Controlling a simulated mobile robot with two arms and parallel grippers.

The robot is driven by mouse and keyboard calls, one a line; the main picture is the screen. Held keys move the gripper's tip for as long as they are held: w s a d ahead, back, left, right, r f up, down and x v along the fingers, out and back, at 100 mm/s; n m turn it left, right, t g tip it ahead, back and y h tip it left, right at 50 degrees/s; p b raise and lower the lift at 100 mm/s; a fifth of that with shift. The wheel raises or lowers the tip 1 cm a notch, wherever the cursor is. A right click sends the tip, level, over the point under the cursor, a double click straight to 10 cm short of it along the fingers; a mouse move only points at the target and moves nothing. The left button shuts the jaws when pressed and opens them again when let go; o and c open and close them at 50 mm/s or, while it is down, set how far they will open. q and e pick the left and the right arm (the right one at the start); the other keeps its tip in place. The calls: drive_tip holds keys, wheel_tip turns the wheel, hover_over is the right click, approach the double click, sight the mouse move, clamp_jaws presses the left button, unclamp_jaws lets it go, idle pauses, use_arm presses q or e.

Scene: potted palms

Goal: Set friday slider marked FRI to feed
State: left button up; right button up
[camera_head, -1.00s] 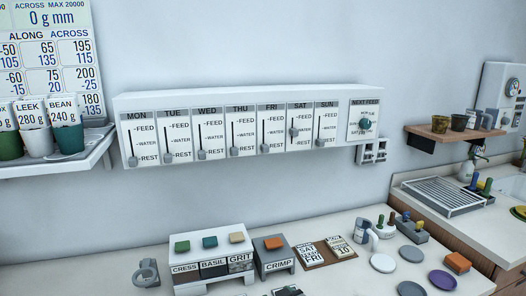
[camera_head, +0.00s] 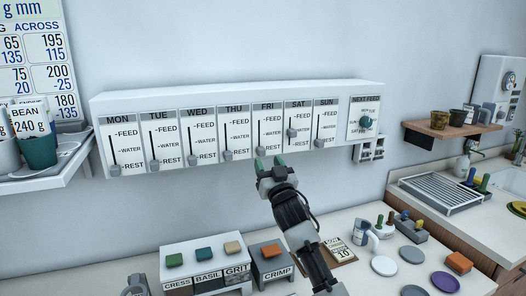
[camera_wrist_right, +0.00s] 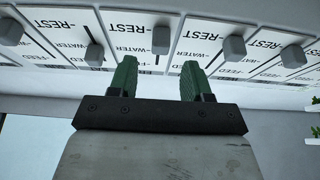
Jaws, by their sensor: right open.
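The white slider panel (camera_head: 240,90) hangs on the wall. Its FRI slider knob (camera_head: 262,150) is grey and sits low in its slot, at REST. My right gripper (camera_head: 269,161) is open, with green fingers, just below and in front of the FRI strip; its fingers partly cover the bottom of that strip. In the right wrist view, which looks upside down, the FRI knob (camera_wrist_right: 161,40) lies between and beyond the two fingertips, apparently not touched. The SAT knob (camera_head: 291,132) is at WATER; the other day knobs are at REST. My left gripper is not in view.
On the counter stand a CRESS/BASIL/GRIT button box (camera_head: 206,262) and a CRIMP box (camera_head: 270,266). The wall between panel and counter is clear.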

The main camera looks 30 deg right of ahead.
sight(263, 153)
drive_tip(key=x, duration=0.3)
drive_tip(key=shift+w+r+p, duration=0.25)
drive_tip(key=shift+w+p, duration=0.15)
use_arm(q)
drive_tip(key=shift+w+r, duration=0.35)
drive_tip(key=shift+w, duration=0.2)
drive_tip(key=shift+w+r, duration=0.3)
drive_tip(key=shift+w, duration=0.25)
use_arm(e)
drive_tip(key=shift+w+d, duration=0.15)
drive_tip(key=shift+w, duration=0.15)
drive_tip(key=shift+s, duration=0.1)
drive_tip(key=c, duration=0.4)
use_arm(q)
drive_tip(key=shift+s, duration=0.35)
use_arm(e)
clamp_jaws()
